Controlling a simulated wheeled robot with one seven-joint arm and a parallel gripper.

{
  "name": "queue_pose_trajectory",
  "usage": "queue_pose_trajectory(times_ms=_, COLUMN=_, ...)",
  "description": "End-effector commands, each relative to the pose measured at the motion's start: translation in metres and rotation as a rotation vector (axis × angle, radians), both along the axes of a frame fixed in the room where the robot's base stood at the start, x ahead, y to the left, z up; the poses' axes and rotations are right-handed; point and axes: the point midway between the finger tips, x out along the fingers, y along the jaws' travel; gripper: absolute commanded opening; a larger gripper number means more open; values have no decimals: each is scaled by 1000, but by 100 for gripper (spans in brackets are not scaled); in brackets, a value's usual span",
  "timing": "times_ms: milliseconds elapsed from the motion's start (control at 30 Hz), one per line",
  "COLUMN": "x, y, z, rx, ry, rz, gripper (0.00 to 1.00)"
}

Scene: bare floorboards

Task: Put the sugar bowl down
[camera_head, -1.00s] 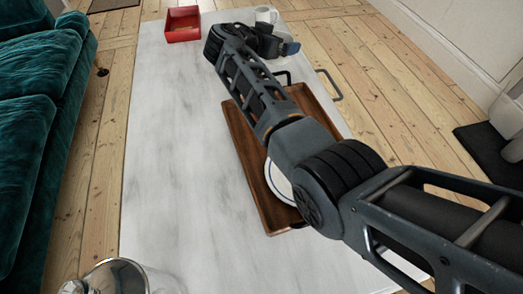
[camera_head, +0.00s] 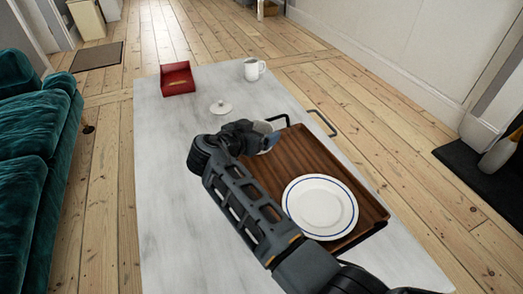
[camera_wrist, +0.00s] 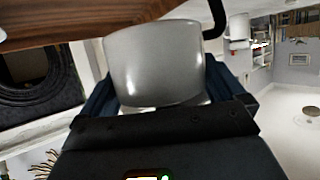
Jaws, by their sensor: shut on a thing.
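My gripper (camera_head: 258,138) is shut on the sugar bowl and holds it by the left edge of the wooden tray. In the wrist view the sugar bowl (camera_wrist: 153,62) is a smooth, pale grey-white vessel between the dark fingers (camera_wrist: 155,100). In the head view the bowl (camera_head: 265,130) is mostly hidden by the gripper. I cannot tell whether its base touches anything. A small white lid with a knob (camera_head: 221,107) lies on the table beyond the gripper.
The wooden tray (camera_head: 292,150) with black handles carries a white, blue-rimmed plate (camera_head: 320,206). A red box (camera_head: 177,79) and a white mug (camera_head: 254,69) stand at the table's far end. The pale tabletop (camera_head: 165,180) is clear on the left. A teal sofa (camera_head: 35,150) stands left.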

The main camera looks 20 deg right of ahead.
Motion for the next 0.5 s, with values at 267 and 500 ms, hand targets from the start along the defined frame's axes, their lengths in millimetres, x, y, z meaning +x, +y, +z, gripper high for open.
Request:
queue_pose_trajectory(times_ms=267, x=-22, y=0, z=-15, rx=-1, ry=-1, rz=0, gripper=61)
queue_pose_trajectory(times_ms=500, x=-22, y=0, z=-46, rx=0, ry=2, rz=-1, gripper=61)
